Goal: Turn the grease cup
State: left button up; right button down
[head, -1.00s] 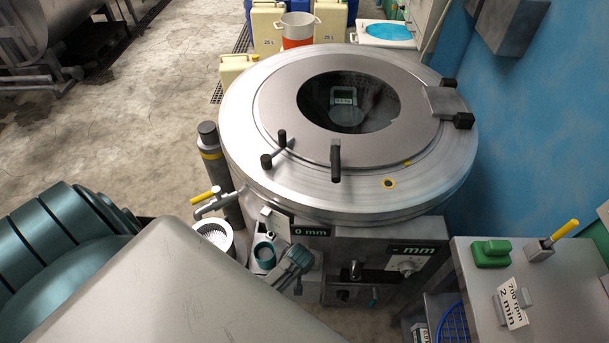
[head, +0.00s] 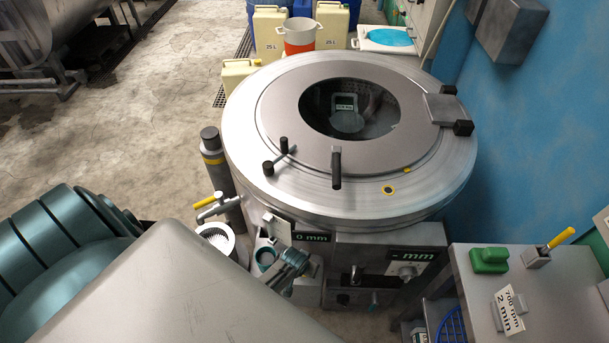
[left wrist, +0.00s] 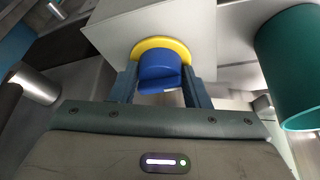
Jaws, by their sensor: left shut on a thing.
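The grease cup (left wrist: 159,68) is a round blue cap with a flat grip, on a yellow ring (left wrist: 182,48) against a pale plate. It shows in the left wrist view at the top centre. My left gripper (left wrist: 162,84) has a dark blue finger on each side of the cap and is shut on it. In the head view my left gripper (head: 294,260) is at the front of the round steel machine (head: 260,175), below the 0 mm display (head: 311,237). I cannot make out the cup there. My right gripper is not in view.
A teal cylinder (left wrist: 290,65) stands close on the right in the wrist view. A yellow-handled tap (head: 212,203) and a white ribbed container (head: 217,236) are left of my gripper. A grey bench (head: 535,285) with a green block (head: 489,260) is at the right.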

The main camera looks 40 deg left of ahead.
pick_arm(q)
jog(key=o, duration=1)
jog(key=shift+c, duration=0.2)
jog(key=v, duration=1)
jog(key=shift+s+r, duration=0.2)
jog(key=shift+r, duration=0.15)
